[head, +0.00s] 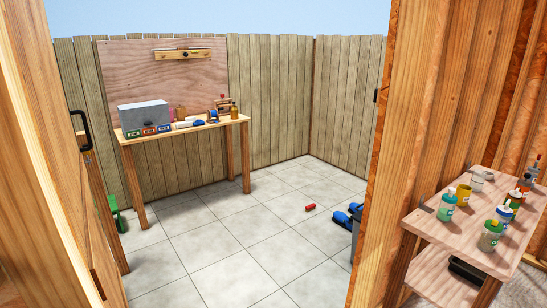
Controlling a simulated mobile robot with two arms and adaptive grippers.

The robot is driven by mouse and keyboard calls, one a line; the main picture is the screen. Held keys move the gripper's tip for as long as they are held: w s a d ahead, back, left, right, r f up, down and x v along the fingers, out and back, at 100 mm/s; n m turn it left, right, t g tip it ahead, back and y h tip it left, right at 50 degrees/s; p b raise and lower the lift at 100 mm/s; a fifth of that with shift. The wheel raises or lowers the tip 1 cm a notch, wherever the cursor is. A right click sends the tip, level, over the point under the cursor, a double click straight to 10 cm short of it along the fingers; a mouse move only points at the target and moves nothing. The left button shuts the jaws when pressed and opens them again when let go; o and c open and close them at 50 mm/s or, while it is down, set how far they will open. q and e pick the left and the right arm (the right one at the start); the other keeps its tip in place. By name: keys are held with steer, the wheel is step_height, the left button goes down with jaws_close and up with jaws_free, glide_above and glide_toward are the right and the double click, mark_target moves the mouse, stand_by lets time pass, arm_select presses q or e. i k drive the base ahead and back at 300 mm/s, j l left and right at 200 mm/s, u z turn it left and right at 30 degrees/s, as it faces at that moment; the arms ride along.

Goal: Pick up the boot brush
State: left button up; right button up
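I cannot make out a boot brush for certain in the head view. A small red object (310,207) lies on the tiled floor, too small to identify. A green object (117,214) stands on the floor at the left, partly hidden by the wooden door. Small items on the workbench (186,130) include a white and blue one (187,124) that I cannot identify. Neither of my grippers is in view.
Wooden door (60,150) and post (405,140) frame the opening. Inside, grey tiled floor (235,230) is mostly clear. Blue objects (345,216) lie beside a dark bin (356,240), partly hidden. At right, a wooden shelf (440,240) holds several bottles and cans.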

mark_target(312, 206)
steer(key=i+l+z, duration=0.15)
steer(key=i+l, duration=0.15)
steer(key=i, duration=0.2)
steer(key=i+l+z, duration=0.15)
steer(key=i+l, duration=0.15)
steer(key=i, duration=0.2)
steer(key=i+l+z, duration=0.2)
steer(key=i, duration=0.35)
steer(key=i+j, duration=0.25)
steer(key=i+j+z, duration=0.15)
steer(key=j, duration=0.25)
steer(key=i+j, duration=0.3)
steer(key=i+j+z, duration=0.15)
steer(key=j, duration=0.2)
steer(key=i+j, duration=0.25)
steer(key=j, duration=0.15)
steer(key=i+j+z, duration=0.1)
steer(key=j, duration=0.25)
steer(key=i+j, duration=0.15)
steer(key=j, duration=0.2)
steer(key=i+j, duration=0.15)
steer(key=j, duration=0.15)
steer(key=i+j+z, duration=0.25)
steer(key=i, duration=0.3)
steer(key=l, duration=0.1)
